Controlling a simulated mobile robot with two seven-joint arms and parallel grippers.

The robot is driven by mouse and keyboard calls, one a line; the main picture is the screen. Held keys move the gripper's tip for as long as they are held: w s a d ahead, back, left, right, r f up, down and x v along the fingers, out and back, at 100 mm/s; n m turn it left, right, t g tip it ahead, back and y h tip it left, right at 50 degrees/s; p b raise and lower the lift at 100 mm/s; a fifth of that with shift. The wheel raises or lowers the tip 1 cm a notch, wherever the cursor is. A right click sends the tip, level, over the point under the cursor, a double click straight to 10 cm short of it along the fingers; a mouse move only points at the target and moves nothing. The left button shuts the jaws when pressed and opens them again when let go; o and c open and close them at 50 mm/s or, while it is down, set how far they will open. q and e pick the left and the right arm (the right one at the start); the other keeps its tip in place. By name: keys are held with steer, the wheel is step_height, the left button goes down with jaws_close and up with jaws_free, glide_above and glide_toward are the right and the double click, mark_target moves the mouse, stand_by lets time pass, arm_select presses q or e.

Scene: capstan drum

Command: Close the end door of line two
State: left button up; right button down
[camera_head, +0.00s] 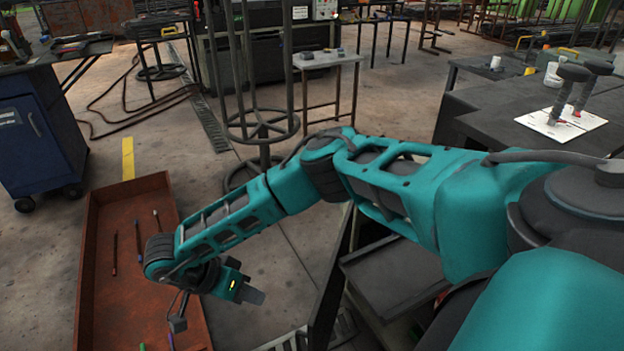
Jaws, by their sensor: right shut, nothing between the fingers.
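My right arm comes in from the right and reaches across to the left. My left gripper is out of view. I cannot pick out a door or any line two marking. A dark upright panel (332,272) stands below my forearm, well to the right of the gripper; I cannot tell whether it is a door.
The rust-brown tray (128,190) holds several thin pen-like sticks (114,253). A blue wheeled cabinet (40,145) stands at left. A round-topped metal stand (262,125) is behind my arm. A dark table (470,105) with a white sheet (590,122) is at right.

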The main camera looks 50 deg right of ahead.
mark_target(324, 298)
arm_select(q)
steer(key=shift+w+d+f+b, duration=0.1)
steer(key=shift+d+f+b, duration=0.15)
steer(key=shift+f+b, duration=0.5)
arm_select(e)
steer(key=s+d+f, duration=0.5)
steer(key=d+f, duration=0.2)
steer(key=shift+s+f, duration=0.3)
steer(key=shift+s, duration=0.1)
steer(key=shift+d, duration=0.1)
